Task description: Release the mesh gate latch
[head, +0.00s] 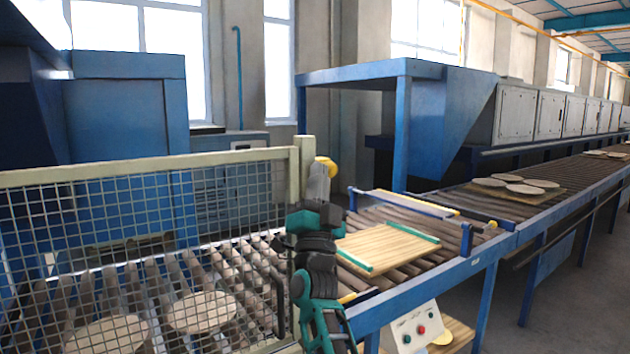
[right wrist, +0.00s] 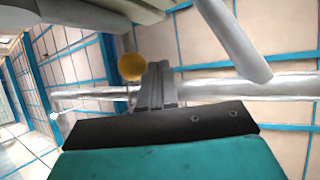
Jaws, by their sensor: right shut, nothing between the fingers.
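The mesh gate (head: 150,176) stands at the left in the head view, its cream frame upright beside a cream post (head: 307,160). A yellow rounded knob (head: 327,166), which looks like part of the latch, shows at the post's upper right. My right gripper (head: 319,172) is shut and empty, raised in front of the post and overlapping the knob's left side. In the right wrist view the yellow knob (right wrist: 131,66) is just left of the gripper's grey fingers (right wrist: 156,80). I cannot tell whether they touch. The rest of the latch is hidden. My left gripper is not in view.
A roller conveyor (head: 398,222) runs right of the gate, bearing a wooden board (head: 388,247). Round plates lie behind the mesh. A control box (head: 418,328) with buttons hangs at the conveyor's front. Grey floor is free at the lower right.

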